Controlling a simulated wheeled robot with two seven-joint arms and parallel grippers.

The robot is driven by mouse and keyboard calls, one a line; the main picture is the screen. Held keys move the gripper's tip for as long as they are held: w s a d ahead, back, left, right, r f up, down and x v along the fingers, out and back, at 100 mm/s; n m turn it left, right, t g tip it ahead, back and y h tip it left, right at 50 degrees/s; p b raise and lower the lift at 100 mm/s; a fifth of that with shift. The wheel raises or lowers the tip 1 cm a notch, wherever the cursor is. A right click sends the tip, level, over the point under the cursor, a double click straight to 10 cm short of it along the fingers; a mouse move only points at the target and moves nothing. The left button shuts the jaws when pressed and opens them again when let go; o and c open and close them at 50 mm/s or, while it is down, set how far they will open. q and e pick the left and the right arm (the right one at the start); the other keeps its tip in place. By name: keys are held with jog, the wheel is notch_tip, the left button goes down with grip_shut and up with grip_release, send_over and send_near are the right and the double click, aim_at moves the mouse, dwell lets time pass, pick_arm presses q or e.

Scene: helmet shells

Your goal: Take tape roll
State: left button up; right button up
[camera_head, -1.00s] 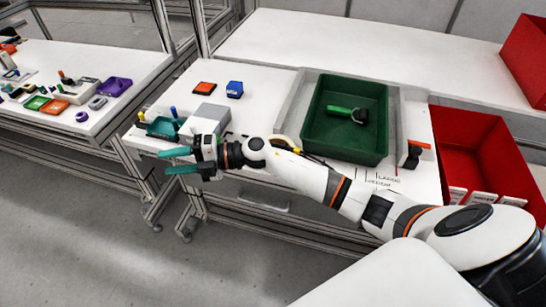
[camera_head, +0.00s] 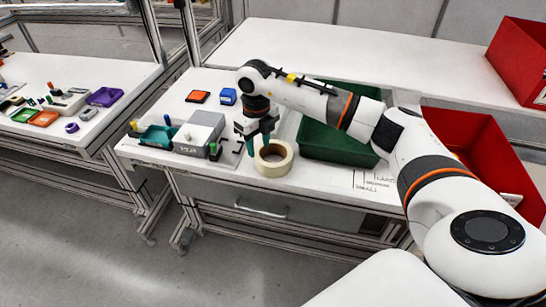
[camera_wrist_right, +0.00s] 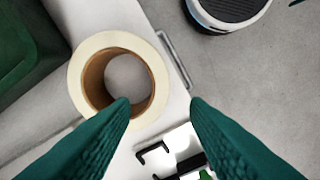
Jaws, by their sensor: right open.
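The tape roll (camera_head: 274,158) is a cream ring with a brown core, lying flat near the front edge of the white table. My right gripper (camera_head: 258,147) is open and points down over the roll in the head view. In the right wrist view, the tape roll (camera_wrist_right: 120,82) shows between and beyond the green fingertips (camera_wrist_right: 160,102). The left fingertip overlaps the ring's hole and the right fingertip is outside the ring. I cannot tell whether either finger touches it. My left gripper is not in view.
A green bin (camera_head: 335,143) stands right of the roll, partly behind my right arm. A grey box (camera_head: 199,134) and a teal tray (camera_head: 158,139) are to the left. A red bin (camera_head: 478,150) stands at the right. The table's front edge is close.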

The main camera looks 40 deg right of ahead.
aim_at(261, 161)
jog(key=shift+f, duration=0.7)
jog(key=f, duration=0.2)
jog(key=s+f+p, duration=0.1)
jog(key=f, duration=0.1)
jog(key=shift+f, duration=0.15)
jog(key=shift+w+f, duration=0.1)
jog(key=shift+f, duration=0.4)
grip_shut()
